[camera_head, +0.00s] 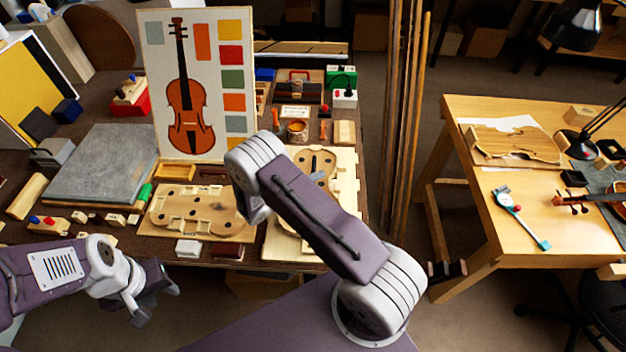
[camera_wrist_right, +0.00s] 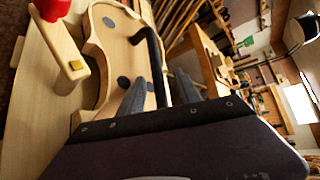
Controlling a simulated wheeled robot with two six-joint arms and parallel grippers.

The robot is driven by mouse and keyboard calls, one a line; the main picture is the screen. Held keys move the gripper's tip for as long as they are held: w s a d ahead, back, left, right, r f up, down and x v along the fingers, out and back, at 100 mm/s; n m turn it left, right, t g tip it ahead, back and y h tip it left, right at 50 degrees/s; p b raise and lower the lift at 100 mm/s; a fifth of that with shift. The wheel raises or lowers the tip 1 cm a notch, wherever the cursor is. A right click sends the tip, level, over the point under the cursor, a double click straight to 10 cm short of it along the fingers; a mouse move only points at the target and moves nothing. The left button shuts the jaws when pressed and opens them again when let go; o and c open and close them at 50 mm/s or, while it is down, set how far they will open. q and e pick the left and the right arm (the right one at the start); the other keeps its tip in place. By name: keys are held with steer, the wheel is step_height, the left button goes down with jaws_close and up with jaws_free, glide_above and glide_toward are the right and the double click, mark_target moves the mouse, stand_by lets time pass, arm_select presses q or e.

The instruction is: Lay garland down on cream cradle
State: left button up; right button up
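A pale violin-shaped body with dark round spots, which looks like the garland, lies at the right of the bench (camera_head: 315,158), partly behind my right arm. It also shows in the right wrist view (camera_wrist_right: 112,58). The pale board (camera_head: 284,248) under it looks like the cream cradle; I cannot tell whether the two touch. My right gripper (camera_wrist_right: 163,78) is over the body, with a black curved bar (camera_wrist_right: 153,58) between its spread fingers; whether they grip it is unclear. My left gripper (camera_head: 157,303) is open and empty at the bench's front edge.
A tan board (camera_head: 157,228) with a violin-shaped form lies left of the pale one. A violin picture panel (camera_head: 155,60) stands behind. A grey slab (camera_head: 103,165) and small blocks fill the left side. Upright wooden strips (camera_head: 400,120) stand right of the bench.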

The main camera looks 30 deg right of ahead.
steer(key=v, duration=0.9)
steer(key=shift+b, duration=0.45)
steer(key=shift+a, duration=0.1)
